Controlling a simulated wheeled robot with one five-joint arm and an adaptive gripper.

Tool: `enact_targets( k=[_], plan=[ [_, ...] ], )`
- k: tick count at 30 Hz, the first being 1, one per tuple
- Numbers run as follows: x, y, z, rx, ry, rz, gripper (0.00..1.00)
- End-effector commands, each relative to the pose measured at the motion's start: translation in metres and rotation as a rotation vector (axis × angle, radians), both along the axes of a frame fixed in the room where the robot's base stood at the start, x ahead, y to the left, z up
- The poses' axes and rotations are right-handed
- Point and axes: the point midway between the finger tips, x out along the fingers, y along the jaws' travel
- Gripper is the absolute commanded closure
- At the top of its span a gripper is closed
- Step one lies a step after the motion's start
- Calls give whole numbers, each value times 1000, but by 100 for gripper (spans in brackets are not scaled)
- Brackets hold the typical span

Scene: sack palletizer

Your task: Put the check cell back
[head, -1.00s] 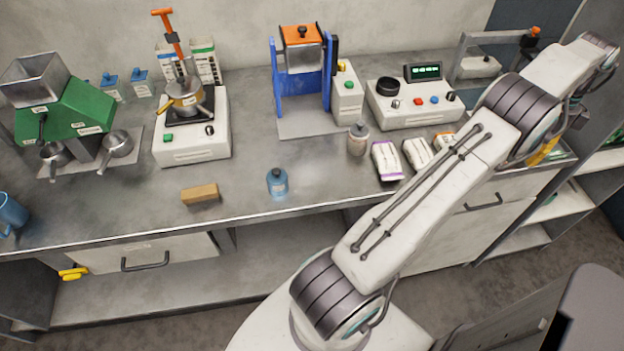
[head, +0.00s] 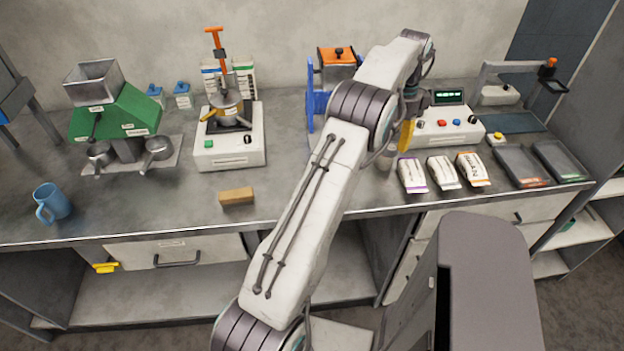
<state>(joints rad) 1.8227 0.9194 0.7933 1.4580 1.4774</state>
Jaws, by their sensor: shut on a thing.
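My gripper (head: 406,133) is over the bench in front of the left part of the white meter (head: 460,130) with a green display. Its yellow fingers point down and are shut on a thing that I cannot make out. No check cell can be picked out in the head view. My arm and gripper hide the left part of the meter, with its round black fitting. A pale bottle (head: 387,161) stands just below and left of the fingers, partly covered.
Several labelled packets (head: 443,172) stand right of the gripper, near the bench's front edge. Two shallow trays (head: 522,167) lie further right. A blue-framed press (head: 318,100) is behind my arm. A tan block (head: 236,196) and blue mug (head: 52,202) are left, with bare bench between.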

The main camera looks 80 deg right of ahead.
Motion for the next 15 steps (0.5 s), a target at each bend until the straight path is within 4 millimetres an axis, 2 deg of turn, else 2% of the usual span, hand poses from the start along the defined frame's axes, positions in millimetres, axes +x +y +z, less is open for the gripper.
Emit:
enact_targets(
  k=[8, 15],
  plan=[
    [6, -3, -4, -17, 3, 69, 89],
    [37, 4, -23, -16, 3, 79, 89]
  ],
)
